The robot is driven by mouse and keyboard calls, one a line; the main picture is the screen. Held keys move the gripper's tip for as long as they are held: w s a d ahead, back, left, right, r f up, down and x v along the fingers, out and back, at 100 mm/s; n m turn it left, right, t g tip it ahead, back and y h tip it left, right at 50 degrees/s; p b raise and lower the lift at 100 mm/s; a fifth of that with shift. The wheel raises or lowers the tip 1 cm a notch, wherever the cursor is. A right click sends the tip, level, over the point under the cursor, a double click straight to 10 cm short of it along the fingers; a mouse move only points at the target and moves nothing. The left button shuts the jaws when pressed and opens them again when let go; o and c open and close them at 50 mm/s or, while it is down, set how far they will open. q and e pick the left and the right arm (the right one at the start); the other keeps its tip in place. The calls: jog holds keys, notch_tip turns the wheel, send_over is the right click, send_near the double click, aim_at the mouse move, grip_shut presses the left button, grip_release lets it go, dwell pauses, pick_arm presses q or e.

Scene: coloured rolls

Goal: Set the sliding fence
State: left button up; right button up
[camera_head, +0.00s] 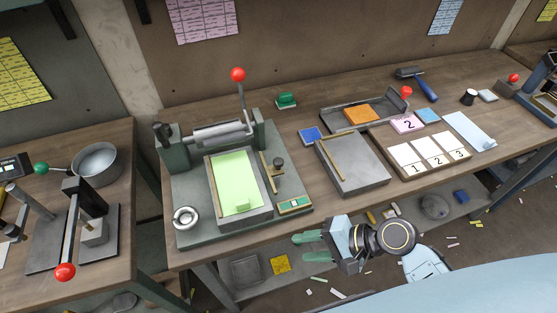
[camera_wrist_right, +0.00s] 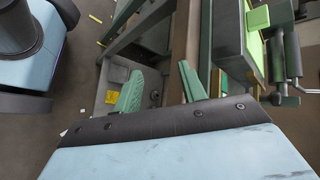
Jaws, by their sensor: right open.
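A green press (camera_head: 185,215) stands on the middle bench, with a light green sheet (camera_head: 230,175) on its grey bed. A small green block (camera_head: 242,205) sits near the sheet's front end. A brass bar (camera_head: 268,180) with a dark knob (camera_head: 278,163) lies along the bed's right side; it looks like the sliding fence. My right gripper (camera_head: 307,247) is open and empty, in front of the bench edge and right of the press. In the right wrist view its green fingers (camera_wrist_right: 160,82) stand apart, with the press bed (camera_wrist_right: 232,45) at upper right. My left gripper is out of view.
A red-knobbed lever (camera_head: 238,75) rises behind the press roller. A grey board with a brass strip (camera_head: 358,177), a numbered card tray (camera_head: 430,165) and a blue-handled hammer (camera_head: 425,90) lie to the right. A lower shelf (camera_head: 350,225) runs below the bench.

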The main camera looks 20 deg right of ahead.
jog(key=w+d+r+m+t+y, duration=0.3)
jog(key=w+r+m, duration=0.2)
jog(key=m, duration=0.3)
jog(key=m+t, duration=0.4)
jog(key=m, duration=0.4)
send_near(278, 161)
jog(key=s+d, duration=0.1)
jog(key=s+d+f, duration=0.1)
jog(key=shift+s+d, duration=0.1)
jog(key=shift+s, duration=0.15)
jog(key=shift+w+r+m, duration=0.15)
jog(key=shift+w+m, duration=0.1)
jog(key=shift+m, duration=0.05)
jog(key=p+x, duration=0.1)
jog(key=x, duration=1.2)
jog(key=shift+r, duration=0.15)
jog(key=shift+c, duration=0.2)
grip_shut()
